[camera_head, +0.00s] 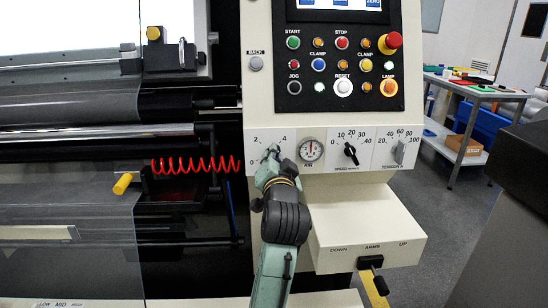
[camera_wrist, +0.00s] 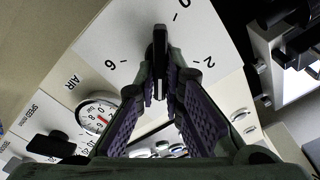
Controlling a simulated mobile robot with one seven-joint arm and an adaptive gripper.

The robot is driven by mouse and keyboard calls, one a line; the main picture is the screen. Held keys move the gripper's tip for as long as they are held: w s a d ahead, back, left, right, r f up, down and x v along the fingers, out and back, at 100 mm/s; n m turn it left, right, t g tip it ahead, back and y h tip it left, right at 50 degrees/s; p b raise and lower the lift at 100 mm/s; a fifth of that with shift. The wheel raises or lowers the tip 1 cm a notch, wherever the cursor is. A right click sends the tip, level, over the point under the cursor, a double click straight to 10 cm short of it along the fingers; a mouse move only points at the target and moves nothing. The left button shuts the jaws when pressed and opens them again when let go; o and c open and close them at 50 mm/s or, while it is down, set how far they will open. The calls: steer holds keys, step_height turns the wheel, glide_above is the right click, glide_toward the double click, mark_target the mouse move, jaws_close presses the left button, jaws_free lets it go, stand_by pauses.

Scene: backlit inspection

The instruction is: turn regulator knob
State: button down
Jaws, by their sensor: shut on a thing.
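The regulator knob (camera_wrist: 160,48) shows in the wrist view as a dark, narrow bar with a light edge. It stands on a white dial plate (camera_head: 258,136) marked with 0, 2, 4 and 6. My gripper (camera_wrist: 166,85) has its two purple-padded fingers closed on the knob, one on each side. In the head view my green gripper (camera_head: 271,160) reaches up to the plate from below and covers most of the knob. The knob's pointer mark cannot be made out.
Right of the knob are a round AIR gauge (camera_head: 311,149), a black speed knob (camera_head: 351,154) and a grey tension knob (camera_head: 400,152). Buttons (camera_head: 342,87) sit above. A beige box with an ARMS lever (camera_head: 371,262) juts out below right. A red coiled hose (camera_head: 195,165) hangs left.

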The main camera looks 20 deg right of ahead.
steer(key=shift+n, duration=0.3)
steer(key=shift+w+a+f+n+b, duration=0.2)
steer(key=shift+n+b, duration=0.5)
steer(key=shift+n, duration=4.5)
steer(key=shift+s+a+f+n+b, duration=0.2)
steer(key=shift+n+b, duration=0.45)
steer(key=shift+n, duration=4.55)
steer(key=shift+w+a+f+n+b, duration=0.25)
steer(key=shift+n+b, duration=0.45)
steer(key=shift+n, duration=4.5)
